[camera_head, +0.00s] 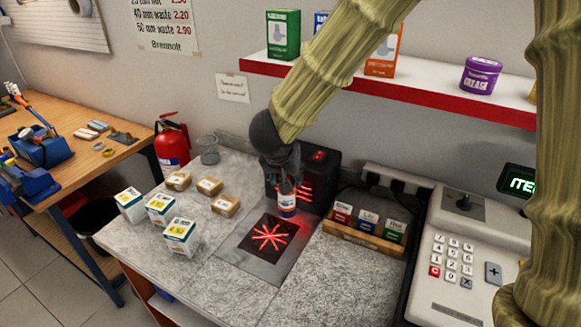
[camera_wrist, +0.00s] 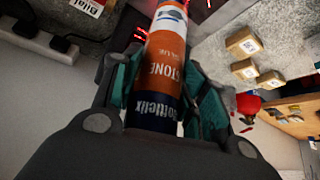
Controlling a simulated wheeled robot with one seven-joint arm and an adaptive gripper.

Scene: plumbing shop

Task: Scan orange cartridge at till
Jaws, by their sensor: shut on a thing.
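My gripper (camera_head: 284,178) is shut on the orange cartridge (camera_head: 287,205), which it holds over the counter by the scanner. In the wrist view the cartridge (camera_wrist: 165,70) shows an orange body with "STONE" lettering, a dark blue band and a white part, between the teal-padded fingers. In the head view only its lower end shows, white and blue with a little orange. The black upright scanner (camera_head: 318,170) with red lights stands just behind it. The flat scanner plate (camera_head: 247,265) with a red star of light lies in front and below. The cartridge looks apart from the plate.
A wooden tray of small cards (camera_head: 345,243) and the till (camera_head: 460,260) stand to the right. Small brown boxes (camera_head: 225,205) and white boxes (camera_head: 181,238) sit left. A red-edged shelf (camera_head: 430,94) runs above. The counter's front right (camera_head: 330,285) is clear.

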